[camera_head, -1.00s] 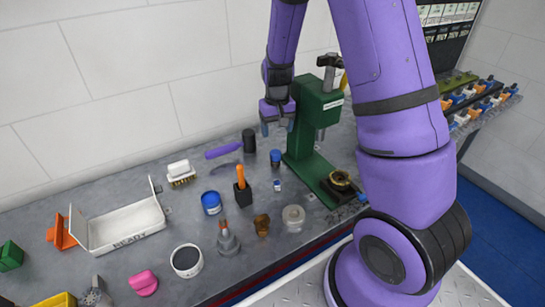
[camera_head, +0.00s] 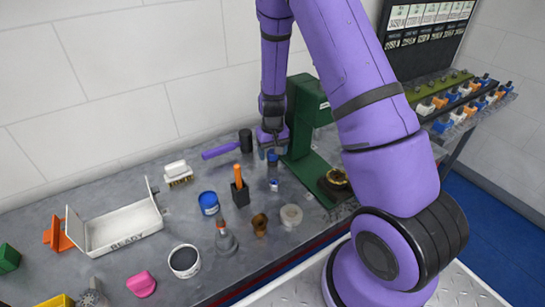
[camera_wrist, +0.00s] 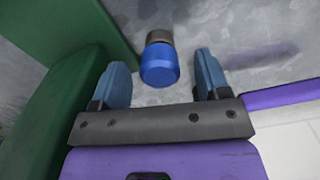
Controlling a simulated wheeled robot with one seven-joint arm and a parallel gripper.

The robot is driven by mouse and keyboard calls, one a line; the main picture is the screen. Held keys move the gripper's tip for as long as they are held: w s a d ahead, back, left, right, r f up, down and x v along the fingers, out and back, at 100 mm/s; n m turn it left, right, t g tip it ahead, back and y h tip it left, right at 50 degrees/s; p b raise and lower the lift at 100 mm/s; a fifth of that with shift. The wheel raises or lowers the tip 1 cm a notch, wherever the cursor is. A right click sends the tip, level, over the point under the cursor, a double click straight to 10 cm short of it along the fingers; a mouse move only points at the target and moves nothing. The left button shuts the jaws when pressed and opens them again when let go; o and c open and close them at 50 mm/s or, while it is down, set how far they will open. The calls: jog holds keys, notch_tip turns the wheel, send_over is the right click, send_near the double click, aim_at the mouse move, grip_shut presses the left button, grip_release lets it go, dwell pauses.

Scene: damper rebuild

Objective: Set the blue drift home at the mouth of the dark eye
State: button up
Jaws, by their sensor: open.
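The blue drift (camera_wrist: 159,65), a blue cylinder with a brownish far end, lies in view between my open fingers in the wrist view. In the head view the drift (camera_head: 272,158) stands on the bench just under my gripper (camera_head: 271,149). My gripper (camera_wrist: 162,72) is open, with one blue finger on each side and a gap to the drift on both. A dark fixture with a brass-coloured ring (camera_head: 337,177) sits on the green press's base. It may be the dark eye; its mouth cannot be made out.
The green press (camera_head: 302,125) stands close to the right of my gripper; its green body (camera_wrist: 60,30) fills the wrist view's left side. A purple-handled tool (camera_head: 220,151) and black cylinder (camera_head: 246,141) lie to the left. A small blue-and-white item (camera_head: 274,185) is in front.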

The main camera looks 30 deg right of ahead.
jog(key=shift+f, duration=0.45)
jog(key=c, duration=1)
